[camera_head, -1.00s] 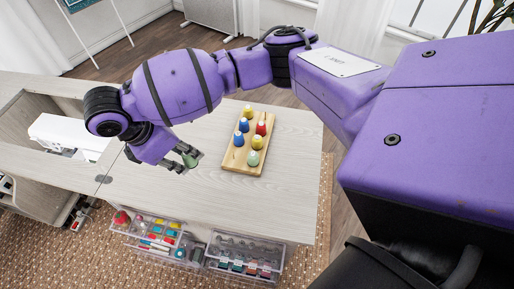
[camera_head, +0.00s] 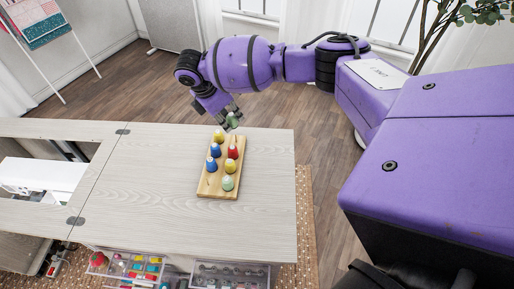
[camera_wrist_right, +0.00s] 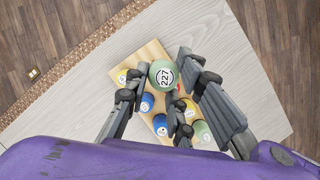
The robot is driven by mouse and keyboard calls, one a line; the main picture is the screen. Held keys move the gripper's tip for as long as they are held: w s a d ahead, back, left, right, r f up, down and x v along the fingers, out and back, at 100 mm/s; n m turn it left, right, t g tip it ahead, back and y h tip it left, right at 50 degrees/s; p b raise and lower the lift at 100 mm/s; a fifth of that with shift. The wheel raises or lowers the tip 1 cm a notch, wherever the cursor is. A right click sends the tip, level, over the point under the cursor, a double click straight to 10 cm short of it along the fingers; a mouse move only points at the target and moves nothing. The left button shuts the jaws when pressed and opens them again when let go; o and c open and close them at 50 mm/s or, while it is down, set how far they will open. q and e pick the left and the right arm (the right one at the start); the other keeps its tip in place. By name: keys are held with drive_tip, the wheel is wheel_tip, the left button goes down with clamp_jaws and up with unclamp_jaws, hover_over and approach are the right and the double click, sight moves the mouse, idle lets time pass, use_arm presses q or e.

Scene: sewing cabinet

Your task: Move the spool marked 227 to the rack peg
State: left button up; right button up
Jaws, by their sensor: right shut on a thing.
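My right gripper (camera_head: 231,119) is shut on a pale green spool (camera_head: 233,121) and holds it above the far end of the spool rack. In the right wrist view the spool (camera_wrist_right: 164,74) shows a round white label reading 227, between the fingers (camera_wrist_right: 160,82). The rack (camera_head: 215,191) is a flat wooden board on the cabinet top; it also shows in the right wrist view (camera_wrist_right: 150,53). Its front left corner looks free of a spool, with a thin peg (camera_head: 208,183). My left gripper is out of view.
The rack bears a red spool (camera_head: 233,152), a second pale green spool (camera_head: 228,183) and several blue and yellow spools. The pale cabinet top (camera_head: 140,190) is clear left of the rack. Clear drawers (camera_head: 130,265) with sewing items stand open at the front.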

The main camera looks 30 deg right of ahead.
drive_tip(key=shift+w+d+n, duration=0.3)
drive_tip(key=shift+w+d, duration=0.25)
drive_tip(key=shift+d, duration=0.3)
drive_tip(key=shift+n, duration=0.6)
drive_tip(key=f, duration=0.2)
drive_tip(key=f+b, duration=0.1)
drive_tip(key=f, duration=0.1)
drive_tip(key=f+b, duration=0.1)
drive_tip(key=f, duration=0.1)
drive_tip(key=shift+w, duration=0.25)
drive_tip(key=shift+w+t, duration=0.1)
drive_tip(key=shift+t, duration=0.2)
drive_tip(key=shift+f, duration=0.35)
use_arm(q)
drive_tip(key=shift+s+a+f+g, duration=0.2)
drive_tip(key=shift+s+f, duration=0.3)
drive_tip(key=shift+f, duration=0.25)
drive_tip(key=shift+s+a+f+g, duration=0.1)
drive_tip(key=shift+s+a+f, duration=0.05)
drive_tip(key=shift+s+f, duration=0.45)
